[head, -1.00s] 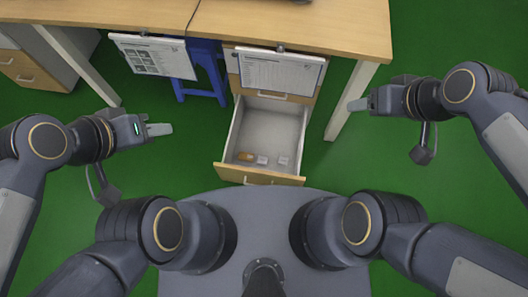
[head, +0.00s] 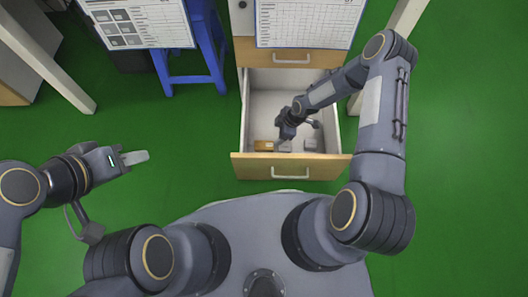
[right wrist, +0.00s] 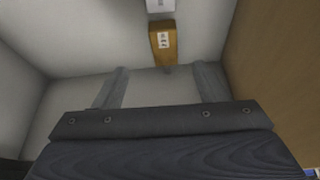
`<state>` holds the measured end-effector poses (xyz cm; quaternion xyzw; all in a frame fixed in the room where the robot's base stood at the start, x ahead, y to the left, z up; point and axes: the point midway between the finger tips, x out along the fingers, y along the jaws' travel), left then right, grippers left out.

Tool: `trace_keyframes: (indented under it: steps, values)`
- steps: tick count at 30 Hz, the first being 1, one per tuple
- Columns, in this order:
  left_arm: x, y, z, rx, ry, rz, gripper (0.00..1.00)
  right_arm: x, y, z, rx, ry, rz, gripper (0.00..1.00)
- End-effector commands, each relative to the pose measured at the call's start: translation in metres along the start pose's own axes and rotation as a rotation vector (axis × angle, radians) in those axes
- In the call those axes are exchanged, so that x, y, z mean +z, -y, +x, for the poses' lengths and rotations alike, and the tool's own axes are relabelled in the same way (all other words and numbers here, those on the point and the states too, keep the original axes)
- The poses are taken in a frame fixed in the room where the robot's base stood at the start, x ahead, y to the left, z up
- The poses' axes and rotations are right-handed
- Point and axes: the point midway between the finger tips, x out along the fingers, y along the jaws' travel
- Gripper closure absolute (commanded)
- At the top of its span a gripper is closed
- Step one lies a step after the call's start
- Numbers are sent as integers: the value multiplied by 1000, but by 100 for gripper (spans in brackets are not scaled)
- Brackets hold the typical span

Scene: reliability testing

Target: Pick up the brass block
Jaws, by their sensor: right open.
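The brass block (head: 263,146) lies on the floor of the open drawer (head: 291,168), near its front left. In the right wrist view the brass block (right wrist: 163,43) has a small white label and lies ahead of my fingertips, between their lines. My right gripper (right wrist: 163,78) is open and empty, its two fingers apart and low inside the drawer. In the head view my right gripper (head: 282,138) is just right of the block and partly hides what is under it. My left gripper (head: 135,157) hangs over the green floor, left of the drawer; its finger gap is not clear.
Pale blocks (head: 310,144) lie beside the brass block in the drawer; one (right wrist: 160,5) shows beyond it in the right wrist view. Drawer walls are close around my right gripper. A blue stool (head: 190,79) stands left of the drawers. The floor is clear on the right.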

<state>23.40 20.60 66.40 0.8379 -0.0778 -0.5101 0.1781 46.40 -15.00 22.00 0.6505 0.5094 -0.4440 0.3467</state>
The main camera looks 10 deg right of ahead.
Motion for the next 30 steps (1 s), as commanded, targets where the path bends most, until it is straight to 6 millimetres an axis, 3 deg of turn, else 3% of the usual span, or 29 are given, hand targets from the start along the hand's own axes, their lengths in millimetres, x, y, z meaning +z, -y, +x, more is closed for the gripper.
trace_keyframes:
  steps: [1,3,14,21,30]
  values:
    - [4,3,7,0,0,0,64,2,6,20,-8,-10,-17,35]
    - [5,4,9,0,0,0,64,2,10,33,-13,-17,-34,35]
    - [10,10,21,0,-1,0,64,0,10,69,-14,-20,-41,35]
    - [19,17,37,0,0,0,64,-3,7,105,-17,-19,-40,35]
    - [19,17,37,0,-1,0,64,-5,6,110,-15,-19,-39,35]
